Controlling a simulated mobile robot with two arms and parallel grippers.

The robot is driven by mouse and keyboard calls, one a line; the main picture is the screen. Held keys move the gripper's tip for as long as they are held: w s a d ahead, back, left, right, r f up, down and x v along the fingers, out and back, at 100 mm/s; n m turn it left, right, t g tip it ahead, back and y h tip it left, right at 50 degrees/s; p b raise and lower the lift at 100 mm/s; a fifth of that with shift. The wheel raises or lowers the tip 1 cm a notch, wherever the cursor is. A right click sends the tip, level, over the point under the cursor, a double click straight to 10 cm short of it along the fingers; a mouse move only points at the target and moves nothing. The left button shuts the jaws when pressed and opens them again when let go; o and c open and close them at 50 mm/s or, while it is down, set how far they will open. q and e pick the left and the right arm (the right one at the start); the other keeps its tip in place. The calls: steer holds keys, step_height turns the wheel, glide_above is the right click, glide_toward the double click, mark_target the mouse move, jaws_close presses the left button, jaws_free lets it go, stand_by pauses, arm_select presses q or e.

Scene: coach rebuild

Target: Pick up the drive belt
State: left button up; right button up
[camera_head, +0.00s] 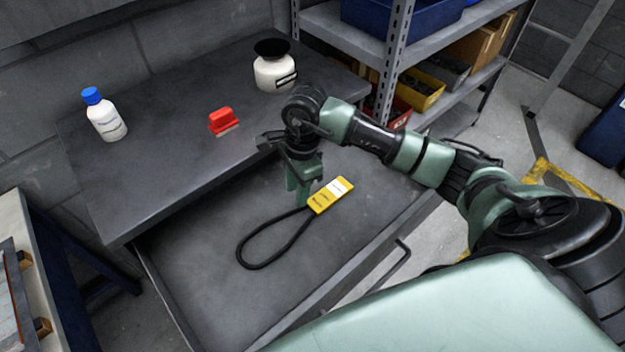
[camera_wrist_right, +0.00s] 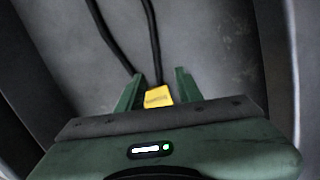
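The drive belt (camera_head: 270,257) is a black loop with a yellow tag (camera_head: 332,194) at one end. It lies in an open grey drawer (camera_head: 190,285). My right gripper (camera_head: 298,200) points down over the drawer at the tagged end of the belt. In the right wrist view, the gripper (camera_wrist_right: 160,92) is open, with its two green fingers apart. The yellow tag (camera_wrist_right: 158,96) and black belt strands (camera_wrist_right: 153,45) show between and beyond the fingers. I cannot tell whether the fingers touch the belt. My left gripper is not in view.
A metal shelf (camera_head: 370,45) with bins stands behind my right arm.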

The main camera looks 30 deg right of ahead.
mark_target(293, 211)
steer(key=f, duration=0.1)
steer(key=a+f+p, duration=0.1)
steer(key=f, duration=0.2)
steer(key=shift+s+a+f, duration=0.2)
steer(key=shift+a+f, duration=0.05)
steer(key=shift+f, duration=0.55)
jaws_close()
stand_by(0.7)
